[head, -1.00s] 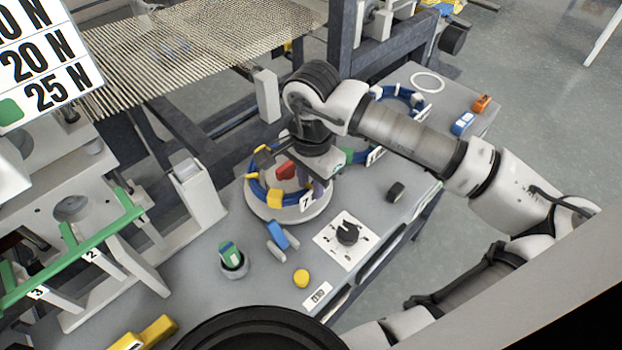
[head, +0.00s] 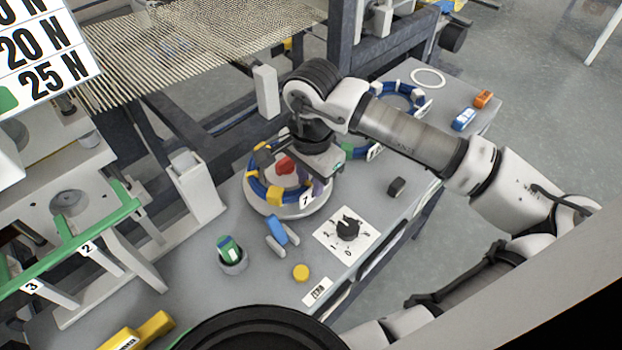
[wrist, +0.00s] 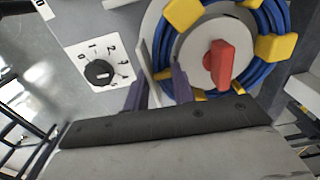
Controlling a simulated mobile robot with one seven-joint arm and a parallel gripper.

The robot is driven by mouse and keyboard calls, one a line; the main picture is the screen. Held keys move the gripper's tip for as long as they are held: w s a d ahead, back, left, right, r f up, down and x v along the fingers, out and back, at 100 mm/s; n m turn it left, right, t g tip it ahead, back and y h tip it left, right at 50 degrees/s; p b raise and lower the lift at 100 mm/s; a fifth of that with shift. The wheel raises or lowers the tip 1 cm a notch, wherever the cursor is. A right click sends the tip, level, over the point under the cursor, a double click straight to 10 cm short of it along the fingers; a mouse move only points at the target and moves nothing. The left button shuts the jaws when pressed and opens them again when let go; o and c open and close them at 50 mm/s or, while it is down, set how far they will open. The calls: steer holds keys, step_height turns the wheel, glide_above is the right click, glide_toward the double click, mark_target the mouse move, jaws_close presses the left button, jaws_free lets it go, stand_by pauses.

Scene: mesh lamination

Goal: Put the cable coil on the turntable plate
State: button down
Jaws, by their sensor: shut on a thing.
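The cable coil (head: 257,187) is a blue ring with yellow clips and a white numbered tag (head: 306,201). It lies over the light grey turntable plate (head: 290,215), around the plate's red handle (head: 285,165). In the wrist view the blue coil (wrist: 277,62) surrounds the grey plate (wrist: 192,47) and red handle (wrist: 221,66). My gripper (head: 318,186) is at the coil's near right side. In the wrist view my gripper (wrist: 158,88) is shut on the coil's tag (wrist: 148,72). Whether the coil's full underside touches the plate cannot be told.
A black dial (head: 347,230) on a white card, a blue clamp-like part (head: 278,232), a yellow button (head: 301,273) and a green-topped part in a cup (head: 231,255) stand nearby. Another blue coil (head: 400,92) lies farther back. A black block (head: 396,187) sits right.

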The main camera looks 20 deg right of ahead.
steer(key=shift+s+f, duration=0.2)
steer(key=shift+f, duration=0.3)
steer(key=c, duration=1.2)
jaws_free()
steer(key=shift+s, duration=0.1)
steer(key=shift+o, duration=0.2)
steer(key=shift+a, duration=0.1)
steer(key=shift+r, duration=0.1)
steer(key=p, duration=0.1)
steer(key=r+p, duration=0.1)
steer(key=shift+w+r+p, duration=0.25)
steer(key=shift+r+p, duration=0.05)
steer(key=shift+p, duration=0.1)
step_height(320, 180, up, 12)
steer(key=b, duration=0.3)
steer(key=shift+f+b, duration=0.25)
steer(key=shift+b, duration=0.1)
